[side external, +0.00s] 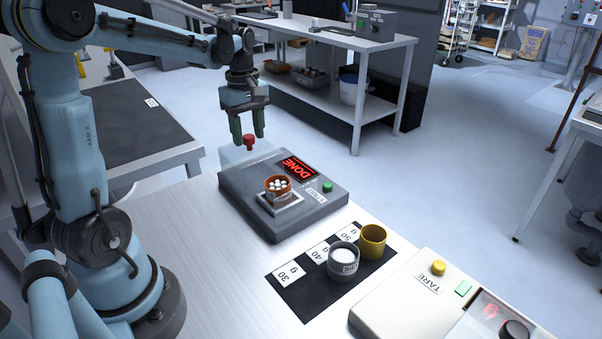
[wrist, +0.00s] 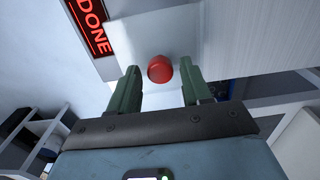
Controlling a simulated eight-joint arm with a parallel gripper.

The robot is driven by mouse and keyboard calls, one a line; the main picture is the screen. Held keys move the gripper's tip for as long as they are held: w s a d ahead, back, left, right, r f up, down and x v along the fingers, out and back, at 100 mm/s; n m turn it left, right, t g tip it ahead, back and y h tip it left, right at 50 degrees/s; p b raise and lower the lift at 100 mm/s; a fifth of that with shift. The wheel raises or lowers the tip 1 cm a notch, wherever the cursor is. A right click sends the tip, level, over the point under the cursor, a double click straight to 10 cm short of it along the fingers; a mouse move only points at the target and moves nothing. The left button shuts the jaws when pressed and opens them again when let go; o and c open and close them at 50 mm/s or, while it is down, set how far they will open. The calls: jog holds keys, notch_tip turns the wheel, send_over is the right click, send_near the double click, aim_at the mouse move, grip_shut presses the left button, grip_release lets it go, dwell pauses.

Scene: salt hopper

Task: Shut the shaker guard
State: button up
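The shaker (side external: 238,192) is a dark grey box on the bench with a lit red DONE display (side external: 299,167) and a green button (side external: 327,187). An orange cup (side external: 277,185) with white pellets sits on its plate. The guard (side external: 234,156) looks like a clear panel at the shaker's far edge, swung back off the cup; its outline is faint. Its red knob (side external: 248,142) also shows in the wrist view (wrist: 160,69). My gripper (side external: 249,136) is open, pointing down, with its green fingers on either side of the knob and gaps visible between.
In front of the shaker, a black mat (side external: 301,297) holds a grey cup of white material (side external: 343,262) and a yellow cup (side external: 373,241). A cream device (side external: 398,307) with a yellow knob (side external: 438,267) stands at the lower right. Space above the shaker is clear.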

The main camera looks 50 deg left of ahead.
grip_shut()
jog(key=d, duration=1.2)
jog(key=shift+d, duration=0.25)
jog(key=shift+o, duration=1.3)
grip_release()
jog(key=shift+a, duration=0.1)
notch_tip(320, 180, up, 12)
